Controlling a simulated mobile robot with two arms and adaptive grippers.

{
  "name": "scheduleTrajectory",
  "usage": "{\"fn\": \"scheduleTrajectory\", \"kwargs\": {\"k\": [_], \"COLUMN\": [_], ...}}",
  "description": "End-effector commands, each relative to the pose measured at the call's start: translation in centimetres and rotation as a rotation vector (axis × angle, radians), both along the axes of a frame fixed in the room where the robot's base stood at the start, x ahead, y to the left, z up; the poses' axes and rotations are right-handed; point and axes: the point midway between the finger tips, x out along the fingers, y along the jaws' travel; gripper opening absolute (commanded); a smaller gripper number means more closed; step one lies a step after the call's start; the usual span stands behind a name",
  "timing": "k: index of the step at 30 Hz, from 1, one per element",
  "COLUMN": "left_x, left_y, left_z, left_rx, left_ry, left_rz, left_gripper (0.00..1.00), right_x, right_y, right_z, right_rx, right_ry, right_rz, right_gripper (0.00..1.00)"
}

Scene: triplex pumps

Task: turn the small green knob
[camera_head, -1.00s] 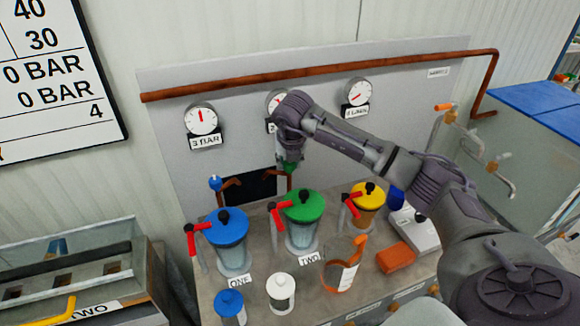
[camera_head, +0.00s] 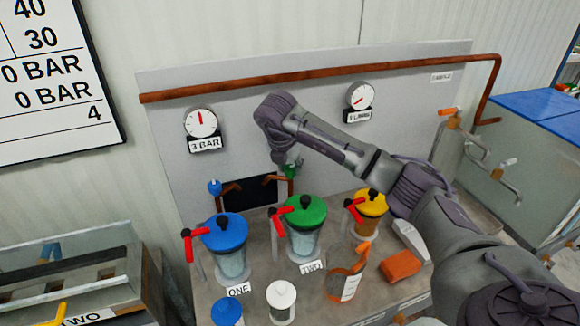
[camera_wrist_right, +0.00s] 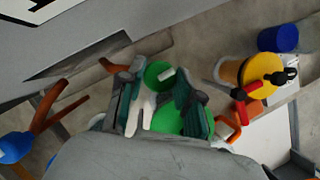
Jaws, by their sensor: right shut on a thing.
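The small green knob (camera_wrist_right: 158,74) shows between the fingers of my right gripper (camera_wrist_right: 155,95) in the right wrist view. The gripper is shut on it. In the head view the right gripper (camera_head: 287,167) points down at the knob, above and behind the green-lidded jar (camera_head: 306,212); the knob is mostly hidden there by the fingers. A copper pipe (camera_head: 291,188) stands just below it. My left gripper is not in view.
A blue-lidded jar (camera_head: 224,232) and a yellow-lidded jar (camera_head: 370,203) stand on either side, with red handles. A small blue knob (camera_head: 214,187) is to the left. White and blue-topped containers, an orange-handled jug (camera_head: 345,280) and an orange block (camera_head: 400,266) crowd the front.

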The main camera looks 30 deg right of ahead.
Motion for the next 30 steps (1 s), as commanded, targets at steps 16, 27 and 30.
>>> {"fn": "scheduleTrajectory", "kwargs": {"k": [16, 27, 30], "left_x": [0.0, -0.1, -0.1], "left_y": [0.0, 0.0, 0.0], "left_z": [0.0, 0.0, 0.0], "left_rx": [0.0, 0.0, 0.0], "left_ry": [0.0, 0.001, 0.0], "left_rz": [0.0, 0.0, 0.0], "left_gripper": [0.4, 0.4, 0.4], "right_x": [0.0, -0.3, -0.8], "right_y": [0.0, 0.6, 1.2], "right_z": [0.1, 1.9, 3.8], "right_rx": [0.0, 0.0, 0.0], "right_ry": [-0.002, -0.005, -0.007], "right_rz": [0.001, 0.002, 0.002], "right_gripper": [0.59, 0.59, 0.59]}}
